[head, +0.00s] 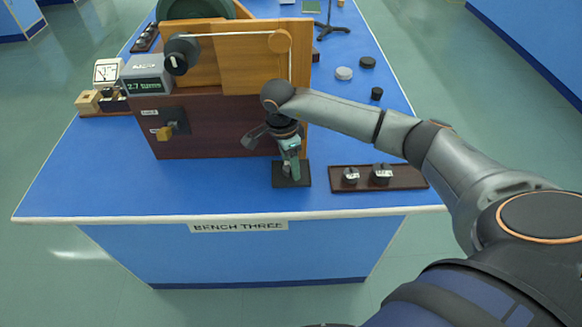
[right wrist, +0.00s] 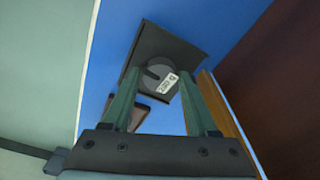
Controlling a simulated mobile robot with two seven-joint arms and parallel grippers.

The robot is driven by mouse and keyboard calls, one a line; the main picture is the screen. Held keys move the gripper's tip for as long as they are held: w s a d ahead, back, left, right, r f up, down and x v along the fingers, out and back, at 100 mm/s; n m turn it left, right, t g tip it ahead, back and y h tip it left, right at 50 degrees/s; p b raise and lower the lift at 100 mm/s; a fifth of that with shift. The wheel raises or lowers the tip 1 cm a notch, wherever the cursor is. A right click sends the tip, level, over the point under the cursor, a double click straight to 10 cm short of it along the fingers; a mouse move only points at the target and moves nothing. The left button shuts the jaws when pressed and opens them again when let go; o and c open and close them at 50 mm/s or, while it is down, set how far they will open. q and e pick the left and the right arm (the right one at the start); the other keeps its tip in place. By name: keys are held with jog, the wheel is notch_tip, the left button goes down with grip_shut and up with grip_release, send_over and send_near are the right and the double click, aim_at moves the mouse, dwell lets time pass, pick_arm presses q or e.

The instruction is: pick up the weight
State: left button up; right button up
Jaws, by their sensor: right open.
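A round dark grey weight (right wrist: 155,73) with a white label sits on a black square pad (right wrist: 178,45) in the right wrist view. The pad also shows near the front of the blue bench in the head view (head: 302,180). My right gripper (head: 290,176) points down over this pad and largely hides the weight in the head view. In the right wrist view its green fingers (right wrist: 159,76) are open, one on each side of the weight. I cannot tell whether they touch it. My left gripper is not in view.
A brown tray (head: 408,178) with two dark labelled weights lies right of the pad. A tall wooden apparatus (head: 225,125) stands close on the left. Small discs (head: 344,73) lie further back. The front strip of the bench (head: 150,195) is clear.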

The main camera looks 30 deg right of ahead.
grip_shut()
dwell(0.4)
jog(key=shift+r, duration=0.1)
